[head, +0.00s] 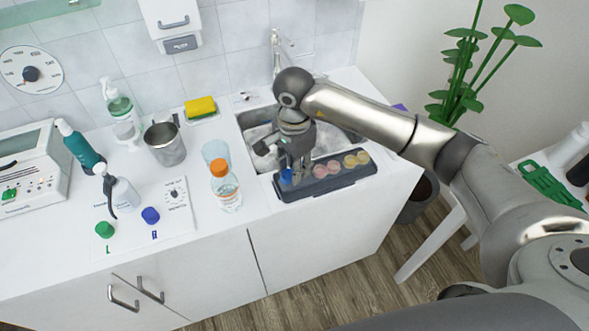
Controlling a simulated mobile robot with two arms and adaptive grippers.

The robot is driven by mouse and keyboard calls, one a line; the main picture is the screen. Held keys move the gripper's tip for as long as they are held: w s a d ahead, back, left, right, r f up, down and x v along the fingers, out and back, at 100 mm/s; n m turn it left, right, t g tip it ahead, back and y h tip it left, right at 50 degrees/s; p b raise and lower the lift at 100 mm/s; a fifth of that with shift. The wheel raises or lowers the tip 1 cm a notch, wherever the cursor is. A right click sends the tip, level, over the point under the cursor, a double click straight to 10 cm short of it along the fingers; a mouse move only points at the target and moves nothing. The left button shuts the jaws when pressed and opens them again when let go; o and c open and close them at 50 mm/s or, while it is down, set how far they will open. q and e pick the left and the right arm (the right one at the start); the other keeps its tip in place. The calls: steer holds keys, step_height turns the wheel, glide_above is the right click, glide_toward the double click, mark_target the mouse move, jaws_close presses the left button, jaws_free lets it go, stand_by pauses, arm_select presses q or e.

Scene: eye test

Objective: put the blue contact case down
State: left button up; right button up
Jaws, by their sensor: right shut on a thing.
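My right gripper (296,174) reaches down from the right over the left part of a dark tray (350,179) at the counter's front edge. It is shut on the small blue contact case (286,176), which shows at its fingertips and is partly hidden by them. I cannot tell whether the case touches the tray. Two pink round cases (320,170) and two yellow ones (350,161) sit in a row in the tray to the right. My left gripper is not in view.
A sink (258,137) lies behind the tray. To the left stand an orange-capped bottle (227,190), a clear glass (214,152) and a metal cup (165,146). A white mat (178,222) with green and blue caps lies further left. A plant stands at right.

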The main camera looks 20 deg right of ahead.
steer(key=shift+w+d+f, duration=0.15)
steer(key=shift+w+f, duration=0.15)
steer(key=shift+f, duration=0.15)
step_height(320, 180, down, 3)
steer(key=shift+r+p, duration=0.1)
steer(key=shift+p, duration=0.9)
steer(key=shift+f, duration=0.2)
steer(key=shift+f, duration=0.1)
steer(key=shift+f+b, duration=0.15)
steer(key=shift+b, duration=0.15)
steer(key=o, duration=0.7)
